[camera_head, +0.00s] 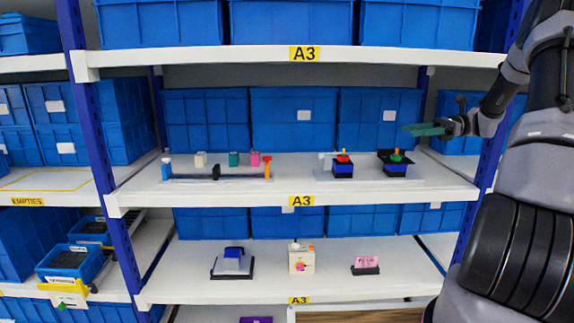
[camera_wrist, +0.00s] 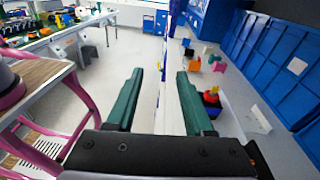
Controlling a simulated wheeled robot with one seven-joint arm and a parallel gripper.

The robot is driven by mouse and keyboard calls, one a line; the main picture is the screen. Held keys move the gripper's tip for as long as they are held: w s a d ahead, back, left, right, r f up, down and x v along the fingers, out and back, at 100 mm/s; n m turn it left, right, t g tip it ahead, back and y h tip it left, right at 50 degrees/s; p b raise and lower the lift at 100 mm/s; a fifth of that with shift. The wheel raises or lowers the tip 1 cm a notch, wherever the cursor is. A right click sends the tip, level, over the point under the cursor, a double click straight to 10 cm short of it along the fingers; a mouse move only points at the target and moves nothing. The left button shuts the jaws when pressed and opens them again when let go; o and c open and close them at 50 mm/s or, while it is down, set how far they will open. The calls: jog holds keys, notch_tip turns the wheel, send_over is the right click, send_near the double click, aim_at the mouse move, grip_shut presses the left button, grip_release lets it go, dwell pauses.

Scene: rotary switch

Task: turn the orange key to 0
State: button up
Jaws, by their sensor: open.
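My gripper (camera_head: 408,128) has green fingers and is at the right, in front of the middle bay and above the shelf board. In the wrist view my gripper (camera_wrist: 160,75) is open, with nothing between its fingers. A cream box (camera_head: 301,260) on the lower shelf has a magenta mark on its front and a small orange piece (camera_head: 311,248) on its top right. I cannot tell whether this piece is the orange key. An orange-red upright piece (camera_head: 267,166) stands on the middle shelf. No 0 mark is readable. My gripper is apart from all of these.
On the middle shelf (camera_head: 300,197), a blue box with a red top (camera_head: 343,166) and one with a green top (camera_head: 396,164) stand near my gripper. A pink sign (camera_head: 366,263) and a blue-grey device (camera_head: 233,262) flank the cream box. Blue bins line the back.

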jog(key=s+a+r+n+g+h, duration=0.1)
jog(key=s+a+r+n+h, duration=0.25)
jog(key=s+a+h, duration=0.35)
jog(key=s+a+r+n+t+h, duration=0.3)
jog(key=s+n+t+h, duration=0.1)
jog(key=s, duration=0.5)
jog(key=s+a+r+n+t+h, duration=0.3)
jog(key=s+r+n+t, duration=0.1)
jog(key=s, duration=0.6)
jog(key=shift+s+n+t+h, duration=0.2)
jog(key=shift+n+t+h, duration=0.25)
jog(key=shift+t, duration=0.35)
